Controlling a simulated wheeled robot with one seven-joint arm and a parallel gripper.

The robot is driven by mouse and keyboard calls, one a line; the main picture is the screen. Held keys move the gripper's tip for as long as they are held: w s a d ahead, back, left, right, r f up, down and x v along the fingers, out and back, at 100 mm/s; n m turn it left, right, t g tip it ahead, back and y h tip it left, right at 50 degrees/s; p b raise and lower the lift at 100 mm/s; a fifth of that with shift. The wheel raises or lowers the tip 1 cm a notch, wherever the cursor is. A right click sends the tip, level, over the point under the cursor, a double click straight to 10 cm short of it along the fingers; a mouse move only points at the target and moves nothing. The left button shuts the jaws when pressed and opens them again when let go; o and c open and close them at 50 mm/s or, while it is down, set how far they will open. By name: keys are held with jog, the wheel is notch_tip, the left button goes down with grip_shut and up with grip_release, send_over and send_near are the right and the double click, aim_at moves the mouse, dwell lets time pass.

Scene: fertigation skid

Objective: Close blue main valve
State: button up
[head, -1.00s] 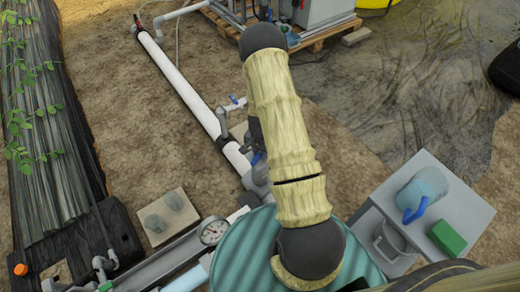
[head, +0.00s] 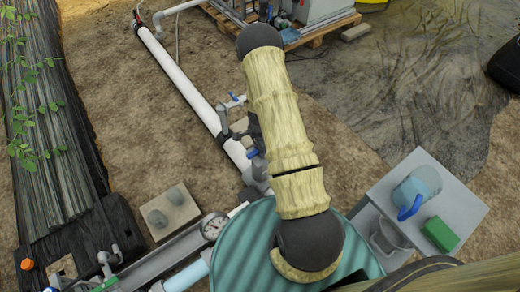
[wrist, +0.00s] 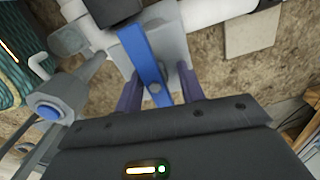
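The blue main valve has a flat blue lever (wrist: 148,60) on a grey valve body on the white pipe. In the wrist view the lever runs between the two fingers of my gripper (wrist: 161,92), nearer the left finger. The fingers are apart, with a gap showing at the right of the lever; contact with the left finger cannot be told. In the head view a blue lever (head: 252,154) shows beside my arm, low on the white pipe (head: 185,90). My gripper is mostly hidden behind my arm there.
Another blue-handled valve (head: 235,101) sits farther up the pipe. A pressure gauge (head: 213,226) and a teal ribbed tank lid (head: 240,250) are near. A grey stand (head: 455,205) holds a jug (head: 418,188) and a green block (head: 440,234). Bare soil lies beside the pipe.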

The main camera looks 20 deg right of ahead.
jog(key=shift+s+a+f, duration=0.25)
jog(key=shift+s+a, duration=0.1)
jog(key=shift+s, duration=0.2)
jog(key=shift+r+p, duration=0.3)
jog(key=r+p, duration=0.2)
jog(key=r, duration=0.1)
jog(key=r+p, duration=0.6)
jog(key=shift+w+d+r, duration=0.25)
jog(key=shift+w+r, duration=0.05)
jog(key=shift+r, duration=0.05)
